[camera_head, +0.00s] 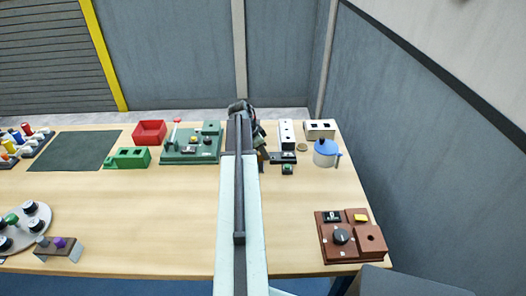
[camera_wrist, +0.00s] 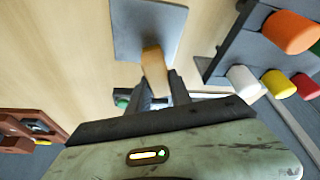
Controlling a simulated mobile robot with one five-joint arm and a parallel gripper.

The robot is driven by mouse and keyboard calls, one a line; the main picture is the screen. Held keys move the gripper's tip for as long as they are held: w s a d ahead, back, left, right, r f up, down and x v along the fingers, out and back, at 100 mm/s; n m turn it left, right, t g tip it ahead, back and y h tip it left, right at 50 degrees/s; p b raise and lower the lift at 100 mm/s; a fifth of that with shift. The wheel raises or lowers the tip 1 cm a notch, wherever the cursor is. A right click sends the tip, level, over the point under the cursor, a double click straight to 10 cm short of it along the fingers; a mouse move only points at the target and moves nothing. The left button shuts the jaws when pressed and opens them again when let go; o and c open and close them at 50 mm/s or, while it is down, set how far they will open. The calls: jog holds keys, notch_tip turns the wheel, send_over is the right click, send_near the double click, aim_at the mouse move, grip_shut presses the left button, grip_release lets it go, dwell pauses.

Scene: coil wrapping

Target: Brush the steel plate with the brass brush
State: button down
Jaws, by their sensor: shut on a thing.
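In the wrist view my gripper (camera_wrist: 161,91) is shut on a light wooden handle (camera_wrist: 153,66), which I take to be the brass brush. No brass bristles can be made out. The handle's far end overlaps a flat grey plate (camera_wrist: 146,22), seemingly the steel plate, at the top of the picture. I cannot tell whether they touch. In the head view my arm hides most of the gripper and the plate at the back of the table.
A white box (camera_head: 287,134), a blue-lidded pot (camera_head: 326,153) and a brown panel (camera_head: 341,237) stand to the right. A green fixture (camera_head: 190,147) and a red bin (camera_head: 149,132) stand to the left. A rack with coloured cylinders (camera_wrist: 289,32) shows in the wrist view. The front middle is clear.

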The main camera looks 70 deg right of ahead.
jog(key=shift+f+b, duration=0.5)
jog(key=shift+f, duration=0.1)
jog(key=shift+w, duration=0.1)
jog(key=shift+w+a+r, duration=0.1)
jog(key=shift+w+a, duration=0.15)
jog(key=shift+w, duration=0.35)
jog(key=shift+w+a, duration=0.2)
jog(key=shift+w, duration=0.4)
jog(key=shift+w+a+r, duration=0.1)
jog(key=shift+w+a, duration=0.15)
jog(key=shift+w, duration=0.35)
jog(key=shift+f, duration=0.2)
jog(key=shift+s+d+r, duration=0.1)
jog(key=shift+s+d, duration=0.15)
jog(key=shift+s, duration=0.4)
jog(key=shift+s+d+f, duration=0.1)
jog(key=shift+s+d, duration=0.15)
jog(key=shift+s, duration=0.35)
jog(key=shift+s+d+r, duration=0.1)
jog(key=shift+s+d, duration=0.15)
jog(key=shift+s, duration=0.4)
jog(key=shift+r, duration=0.1)
notch_tip(320, 180, up, 6)
jog(key=p, duration=0.6)
